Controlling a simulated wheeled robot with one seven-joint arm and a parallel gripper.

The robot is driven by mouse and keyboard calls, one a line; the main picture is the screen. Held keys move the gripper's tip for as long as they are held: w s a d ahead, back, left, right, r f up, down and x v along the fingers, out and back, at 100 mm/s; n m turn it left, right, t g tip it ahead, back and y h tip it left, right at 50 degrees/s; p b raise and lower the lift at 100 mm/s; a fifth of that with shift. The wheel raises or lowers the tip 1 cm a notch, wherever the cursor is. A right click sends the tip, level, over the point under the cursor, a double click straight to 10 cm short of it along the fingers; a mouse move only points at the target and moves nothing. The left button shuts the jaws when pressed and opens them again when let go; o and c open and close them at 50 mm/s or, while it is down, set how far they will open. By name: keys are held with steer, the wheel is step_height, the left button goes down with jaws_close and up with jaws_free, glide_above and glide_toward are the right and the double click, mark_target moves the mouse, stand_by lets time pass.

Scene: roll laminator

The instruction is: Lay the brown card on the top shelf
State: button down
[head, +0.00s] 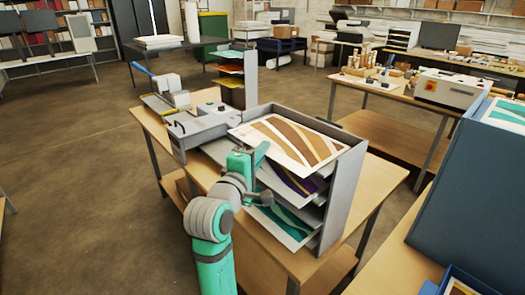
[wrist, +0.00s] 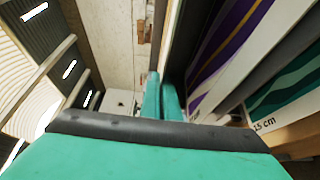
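The brown card (head: 290,138), white with wavy brown and tan bands, lies roughly flat at the top of the grey shelf rack (head: 345,190). Its front left edge sticks out past the rack. It hides the top shelf, so I cannot tell whether it rests on it. My gripper (head: 259,156) is at this front edge, with a finger showing over the card. In the wrist view the fingers (wrist: 161,97) are close together, and the card between them is edge-on and hard to make out.
A purple card (head: 285,183) and a teal card (head: 283,220) lie on lower shelves. The grey laminator (head: 200,122) stands left of the rack on the wooden table (head: 285,262). A blue cabinet (head: 470,205) is at the right. Bare floor (head: 75,200) lies at the left.

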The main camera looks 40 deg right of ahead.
steer(key=shift+f, duration=0.1)
steer(key=c, duration=2)
jaws_free()
steer(key=v, duration=1.2)
